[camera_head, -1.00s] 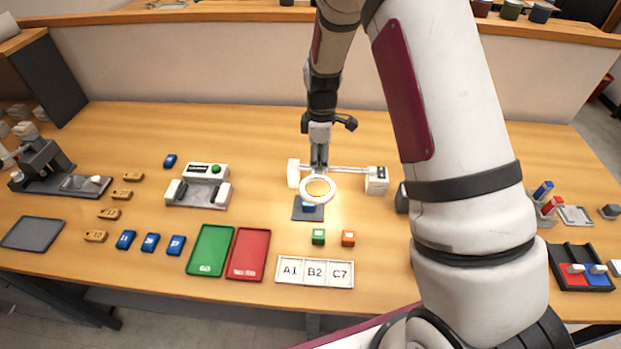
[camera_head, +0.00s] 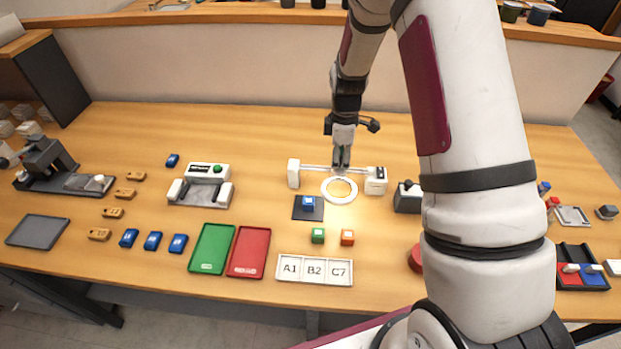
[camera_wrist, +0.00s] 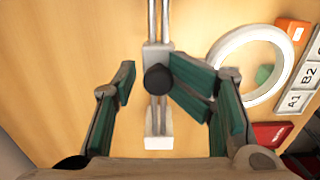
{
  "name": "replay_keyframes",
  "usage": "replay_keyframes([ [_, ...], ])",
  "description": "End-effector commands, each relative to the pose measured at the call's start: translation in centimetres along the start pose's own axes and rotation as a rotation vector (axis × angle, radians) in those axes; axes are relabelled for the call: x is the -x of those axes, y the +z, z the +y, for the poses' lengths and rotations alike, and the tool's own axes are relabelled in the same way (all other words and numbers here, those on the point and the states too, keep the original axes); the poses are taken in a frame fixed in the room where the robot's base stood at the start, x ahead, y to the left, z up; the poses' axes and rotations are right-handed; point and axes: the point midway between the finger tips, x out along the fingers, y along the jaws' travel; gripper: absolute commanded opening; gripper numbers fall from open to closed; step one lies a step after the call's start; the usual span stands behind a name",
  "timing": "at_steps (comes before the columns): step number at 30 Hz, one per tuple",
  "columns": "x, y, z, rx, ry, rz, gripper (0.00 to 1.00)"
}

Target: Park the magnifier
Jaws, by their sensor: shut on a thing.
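The magnifier, a white ring (camera_head: 354,191), hangs on a pale rail between two white end posts. It stands right of the dark pad (camera_head: 299,213), near the right post (camera_head: 376,181). A blue cube (camera_head: 308,203) rests on the pad, clear of the ring. My gripper (camera_head: 341,163) is at the rail, behind the ring, shut on the magnifier's slider. In the wrist view the green-padded fingers (camera_wrist: 150,85) are either side of a dark round knob (camera_wrist: 157,78) on the rail, and the ring (camera_wrist: 226,48) is to the right. The exact finger contact is unclear.
The left post (camera_head: 293,173) ends the rail. Green (camera_head: 318,235) and orange (camera_head: 347,237) cubes sit in front, behind the A1 B2 C7 tray (camera_head: 315,283). A dark device (camera_head: 407,196) stands right of the right post. My arm hides part of the right side.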

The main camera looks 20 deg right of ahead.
Motion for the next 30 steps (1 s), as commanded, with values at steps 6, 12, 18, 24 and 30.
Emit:
replay_keyframes([
  [6,-0.1,1.4,0.4,-0.001,0.01,0.0,0.24],
  [12,-0.1,2.4,0.4,-0.002,0.009,0.0,0.23],
  [18,-0.1,3.4,0.4,-0.001,0.009,0.0,0.23],
  [24,-0.1,3.7,0.4,0.0,0.009,0.0,0.43],
  [30,-0.1,3.6,0.3,0.001,0.007,0.001,0.43],
])
